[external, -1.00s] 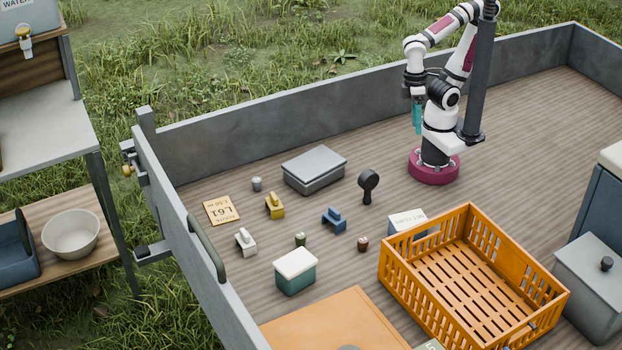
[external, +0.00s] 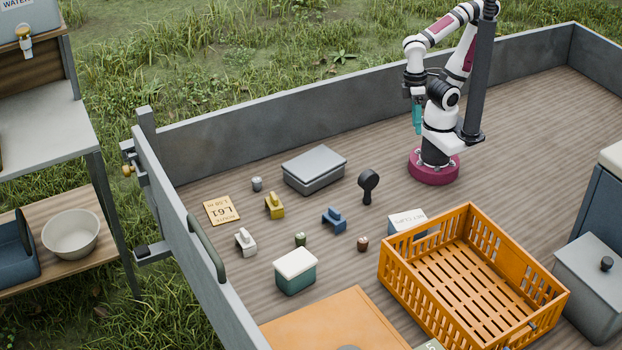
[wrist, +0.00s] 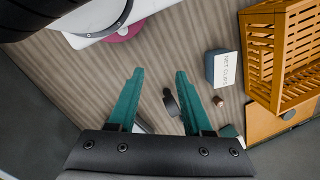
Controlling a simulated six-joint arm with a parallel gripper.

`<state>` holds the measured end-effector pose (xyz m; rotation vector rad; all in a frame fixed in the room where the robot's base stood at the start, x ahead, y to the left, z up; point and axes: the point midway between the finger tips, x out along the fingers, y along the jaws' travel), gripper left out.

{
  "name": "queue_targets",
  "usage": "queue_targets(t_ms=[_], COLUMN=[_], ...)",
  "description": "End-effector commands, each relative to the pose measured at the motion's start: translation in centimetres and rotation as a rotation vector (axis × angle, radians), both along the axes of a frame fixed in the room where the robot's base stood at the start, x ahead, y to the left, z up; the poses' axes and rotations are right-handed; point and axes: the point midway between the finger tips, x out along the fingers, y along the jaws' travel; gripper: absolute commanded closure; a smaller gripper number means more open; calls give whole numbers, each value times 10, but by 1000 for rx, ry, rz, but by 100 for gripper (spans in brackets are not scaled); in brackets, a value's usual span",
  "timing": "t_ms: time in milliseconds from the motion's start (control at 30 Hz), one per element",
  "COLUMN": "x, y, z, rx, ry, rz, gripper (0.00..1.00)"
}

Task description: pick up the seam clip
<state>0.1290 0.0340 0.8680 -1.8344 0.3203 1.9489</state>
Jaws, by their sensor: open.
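Three clip-like pieces stand on the wooden deck in the external view: a yellow one (external: 274,207), a blue one (external: 334,219) and a white one (external: 245,241). No label shows which is the seam clip. My gripper (external: 417,131) hangs high beside my arm's base, well to the right of and apart from all three. In the wrist view my gripper (wrist: 157,72) has its two teal fingers spread with nothing held. I cannot make out the clips in the wrist view.
A black paddle-shaped piece (external: 368,185), a grey lidded box (external: 314,169), a teal box (external: 295,277), a box marked net clips (wrist: 222,70) and an orange crate (external: 448,225) stand around. Small cylinders (external: 257,184) and a yellow card (external: 221,210) lie between. Grey walls (external: 300,110) edge the deck.

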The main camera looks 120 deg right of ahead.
Motion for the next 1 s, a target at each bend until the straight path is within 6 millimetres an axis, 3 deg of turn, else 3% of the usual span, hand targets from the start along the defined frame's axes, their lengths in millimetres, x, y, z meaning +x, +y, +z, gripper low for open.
queue_targets(t_ms=[67,267,567,667,767,800,900,1000], x=[0,0,7,54,133,165,232,274], y=[0,0,0,0,7,11,26,39], z=[0,0,3,17,23,19,0,-21], rx=[0,0,-3,-18,-43,-50,-60,-63], ry=[0,0,-7,-47,-108,-129,-165,-180], rz=[0,0,52,382,941,1168,1673,2021], gripper=[50,15,15,15,15,15,15,15])
